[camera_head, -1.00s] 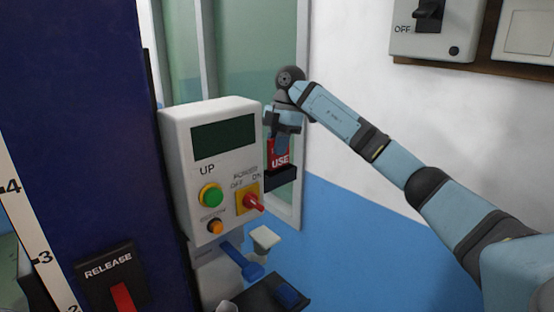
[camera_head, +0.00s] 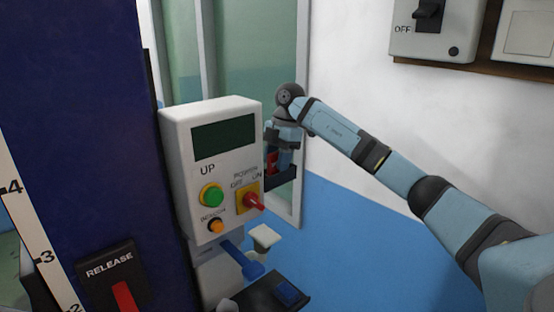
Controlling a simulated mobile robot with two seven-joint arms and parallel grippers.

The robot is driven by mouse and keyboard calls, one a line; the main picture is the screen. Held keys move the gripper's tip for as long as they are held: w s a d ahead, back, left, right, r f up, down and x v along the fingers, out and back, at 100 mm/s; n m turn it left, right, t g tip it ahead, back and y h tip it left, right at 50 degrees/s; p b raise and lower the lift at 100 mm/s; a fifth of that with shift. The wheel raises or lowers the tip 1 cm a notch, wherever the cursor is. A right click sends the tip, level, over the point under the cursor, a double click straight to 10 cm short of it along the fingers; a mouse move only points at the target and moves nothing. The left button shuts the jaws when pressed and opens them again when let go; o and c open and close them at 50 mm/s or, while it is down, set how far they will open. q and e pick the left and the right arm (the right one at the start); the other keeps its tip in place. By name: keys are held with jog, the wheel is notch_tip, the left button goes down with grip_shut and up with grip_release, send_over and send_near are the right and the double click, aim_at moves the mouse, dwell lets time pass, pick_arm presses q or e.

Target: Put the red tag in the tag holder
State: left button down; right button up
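The red tag (camera_head: 272,162) shows as a small red patch just right of the control box, with its lettering hidden. The dark tag holder (camera_head: 282,180) is directly below it, partly hidden behind the box. The tag's lower end is at the holder, but how deep it sits cannot be told. My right gripper (camera_head: 284,158) points down at the tag, and its parts cover much of the tag. Whether its fingers are closed on the tag cannot be made out. My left gripper is out of view.
The white control box (camera_head: 225,135) with buttons and a red power switch (camera_head: 254,202) stands close left of the gripper. A blue lever (camera_head: 243,259) is below it. A dark blue column (camera_head: 90,140) fills the left. The wall right of the holder is clear.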

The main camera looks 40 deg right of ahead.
jog(key=b+v, duration=0.1)
jog(key=v, duration=1)
jog(key=shift+r, duration=0.2)
jog(key=shift+d+r, duration=0.1)
jog(key=shift+r, duration=0.35)
